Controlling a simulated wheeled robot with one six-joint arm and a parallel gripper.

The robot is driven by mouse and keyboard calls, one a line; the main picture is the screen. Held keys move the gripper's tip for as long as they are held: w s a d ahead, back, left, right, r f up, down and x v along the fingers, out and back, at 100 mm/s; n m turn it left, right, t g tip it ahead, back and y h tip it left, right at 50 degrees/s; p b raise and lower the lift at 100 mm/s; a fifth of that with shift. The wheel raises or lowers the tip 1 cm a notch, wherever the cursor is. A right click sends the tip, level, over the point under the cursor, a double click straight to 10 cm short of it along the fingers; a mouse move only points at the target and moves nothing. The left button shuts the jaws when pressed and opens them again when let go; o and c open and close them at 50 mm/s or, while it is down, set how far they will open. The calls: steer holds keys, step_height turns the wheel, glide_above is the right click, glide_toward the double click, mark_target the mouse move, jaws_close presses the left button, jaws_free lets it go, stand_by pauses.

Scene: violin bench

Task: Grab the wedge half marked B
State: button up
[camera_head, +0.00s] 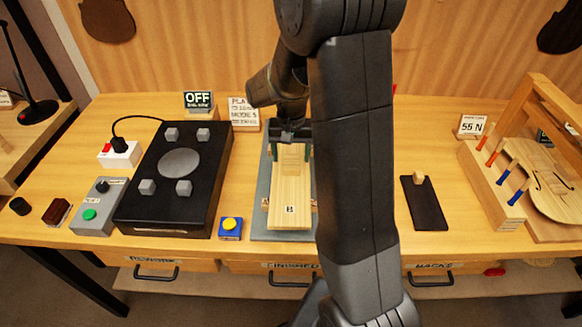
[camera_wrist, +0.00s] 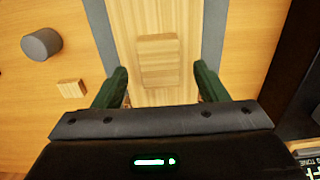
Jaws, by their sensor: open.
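The pale wooden wedge half marked B (camera_head: 290,190) lies lengthwise on a grey board (camera_head: 262,222) at the middle of the bench; its B label is near the front end. In the wrist view its pale wood (camera_wrist: 122,15) runs up the middle, with a raised wooden block (camera_wrist: 160,60) on it. My gripper (camera_head: 292,146) is over the far end of the piece. In the wrist view my gripper (camera_wrist: 160,72) is open, its green fingers on either side of the raised block with gaps. My arm hides part of the board's right side.
A black box with a round plate (camera_head: 150,205) and a blue box with a yellow button (camera_head: 230,228) stand left. A grey cylinder (camera_wrist: 41,44) and small block (camera_wrist: 72,88) show beside the board.

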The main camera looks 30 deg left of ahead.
steer(key=shift+s+d+f, duration=0.1)
steer(key=shift+d+f, duration=0.05)
steer(key=shift+f, duration=0.5)
jaws_close()
